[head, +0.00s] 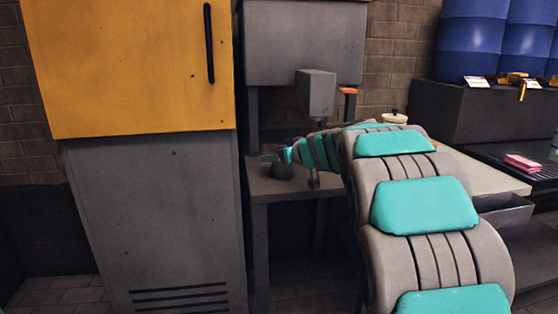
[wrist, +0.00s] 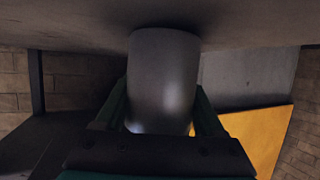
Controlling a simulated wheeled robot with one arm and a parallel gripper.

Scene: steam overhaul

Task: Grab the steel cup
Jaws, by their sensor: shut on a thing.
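The steel cup (head: 283,171) is a small dark grey cylinder on the grey bench (head: 262,188) in the head view, at the far end of my arm. In the wrist view the cup (wrist: 165,75) is large, plain grey and central, with the bench surface (wrist: 80,25) across the top of the picture. My gripper (head: 277,159) has a finger on each side of the cup and is shut on it; the fingers also show in the wrist view (wrist: 163,105). I cannot tell whether the cup touches the bench or is slightly lifted.
A tall cabinet (head: 150,220) with a yellow door stands close left of the bench. A grey machine head (head: 316,93) hangs above the bench, right of the cup. A pale lidded pot (head: 394,118) and a pink block (head: 523,163) are farther right. Blue drums (head: 468,40) stand at the back right.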

